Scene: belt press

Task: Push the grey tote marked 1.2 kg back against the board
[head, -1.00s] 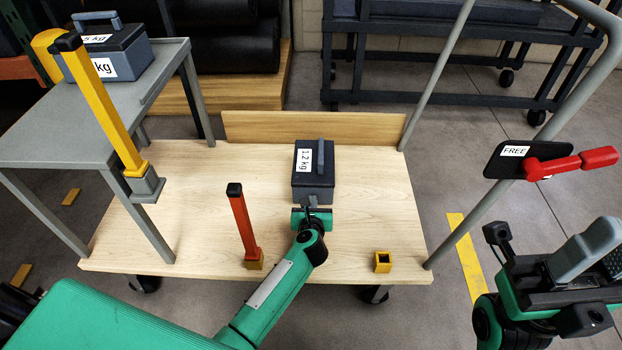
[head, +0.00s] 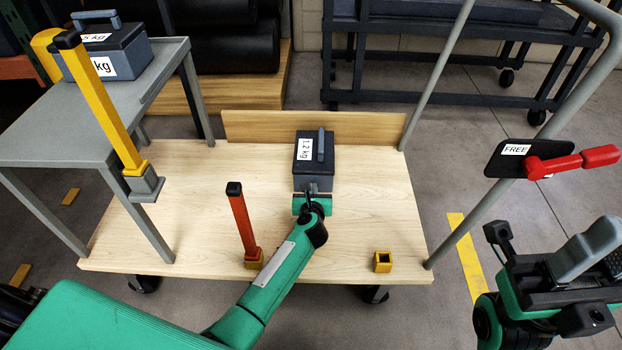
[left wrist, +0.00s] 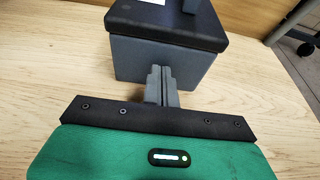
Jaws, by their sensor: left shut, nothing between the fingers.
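The grey tote marked 1.2 kg (head: 314,172), with a dark lid and a handle, stands upright on the pale wooden deck (head: 200,200). Its lid overlaps the wooden board (head: 250,128) at the deck's back edge in the head view; I cannot tell whether they touch. My left gripper (head: 312,190) is shut and empty, low in front of the tote. In the left wrist view its closed fingers (left wrist: 162,75) meet the tote's front face (left wrist: 185,68), seemingly in contact. My right gripper (head: 575,255) is at the right, away from the tote; its jaw state is unclear.
A red post (head: 242,225) in a yellow socket stands left of my left arm. An empty yellow socket (head: 382,262) is at the deck's front right. A grey table (head: 90,130) with another tote (head: 108,55) is at left. A red lever (head: 570,162) marked FREE is at right.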

